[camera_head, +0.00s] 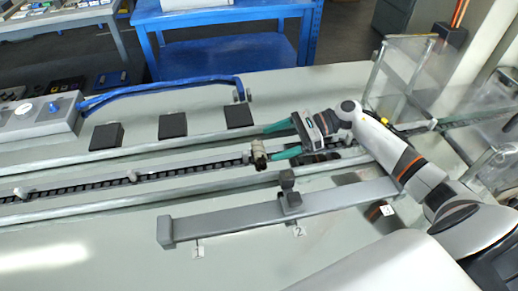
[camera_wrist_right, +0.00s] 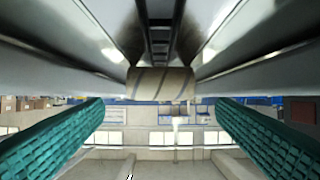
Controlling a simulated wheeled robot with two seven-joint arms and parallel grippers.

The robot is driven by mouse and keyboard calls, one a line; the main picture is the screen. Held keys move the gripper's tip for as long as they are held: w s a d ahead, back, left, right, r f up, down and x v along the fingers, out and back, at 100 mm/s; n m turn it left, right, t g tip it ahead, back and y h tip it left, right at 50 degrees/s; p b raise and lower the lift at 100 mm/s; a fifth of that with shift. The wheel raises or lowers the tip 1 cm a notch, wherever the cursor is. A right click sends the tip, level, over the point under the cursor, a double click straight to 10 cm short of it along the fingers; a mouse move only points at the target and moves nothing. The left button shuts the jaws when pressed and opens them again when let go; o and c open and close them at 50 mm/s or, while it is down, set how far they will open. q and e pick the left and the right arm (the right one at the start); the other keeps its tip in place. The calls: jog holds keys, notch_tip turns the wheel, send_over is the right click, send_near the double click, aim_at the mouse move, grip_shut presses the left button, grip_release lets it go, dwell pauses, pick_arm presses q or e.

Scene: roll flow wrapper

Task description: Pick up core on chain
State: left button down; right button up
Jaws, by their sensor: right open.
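A small tan core (camera_head: 259,155) with darker bands sits on the dark chain (camera_head: 100,183), which runs in a groove between grey rails. The core also shows in the right wrist view (camera_wrist_right: 160,84), centred ahead of the fingers on the chain line. My right gripper (camera_head: 269,143) is open, with green ribbed fingers pointing left. No contact shows. My left gripper is not in view.
A grey bar (camera_head: 235,222) with an upright post (camera_head: 289,190) lies in front of the chain. Several black square pads (camera_head: 173,125) lie behind it. Clear guards (camera_head: 400,75) stand at the right, near my arm. Blue hoses (camera_head: 165,84) run at the back left.

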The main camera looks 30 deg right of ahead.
aim_at(261, 148)
jog(key=p+x, duration=0.1)
jog(key=x, duration=0.4)
jog(key=shift+a+f, duration=0.1)
jog(key=shift+a, duration=0.15)
jog(key=c, duration=1)
